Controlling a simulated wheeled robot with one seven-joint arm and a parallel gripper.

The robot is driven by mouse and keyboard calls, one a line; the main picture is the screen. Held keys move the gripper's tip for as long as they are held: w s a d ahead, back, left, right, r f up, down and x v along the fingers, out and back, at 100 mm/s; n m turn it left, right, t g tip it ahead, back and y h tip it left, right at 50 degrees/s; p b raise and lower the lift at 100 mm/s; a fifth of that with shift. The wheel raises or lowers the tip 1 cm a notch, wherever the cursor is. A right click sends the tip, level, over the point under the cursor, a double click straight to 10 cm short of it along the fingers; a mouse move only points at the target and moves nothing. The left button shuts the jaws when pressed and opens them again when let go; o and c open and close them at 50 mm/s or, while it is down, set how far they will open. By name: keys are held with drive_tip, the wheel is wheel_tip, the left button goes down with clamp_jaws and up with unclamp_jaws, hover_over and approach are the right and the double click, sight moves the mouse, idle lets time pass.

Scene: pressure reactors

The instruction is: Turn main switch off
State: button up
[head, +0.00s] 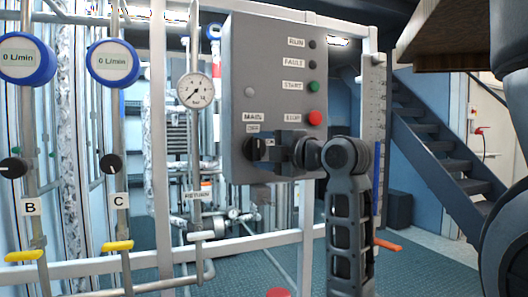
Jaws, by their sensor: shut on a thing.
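The grey control panel (274,70) hangs on a white frame in the middle of the head view. The black main switch (252,149) is at the panel's lower left, under the MAIN label (253,117) and a small OFF label (253,128). My gripper (264,149) comes in from the right and is shut on the main switch. The fingers cover most of the knob, so which way it points cannot be told.
On the same panel are the red stop button (315,118), the green start button (314,87) and two dark lamps above. A pressure gauge (195,91) stands just left of the panel. Pipes with yellow handles (118,246) are further left, and stairs (430,150) at right.

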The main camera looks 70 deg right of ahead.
idle(0.4)
drive_tip(key=o, duration=1.1)
drive_tip(key=shift+c, duration=0.2)
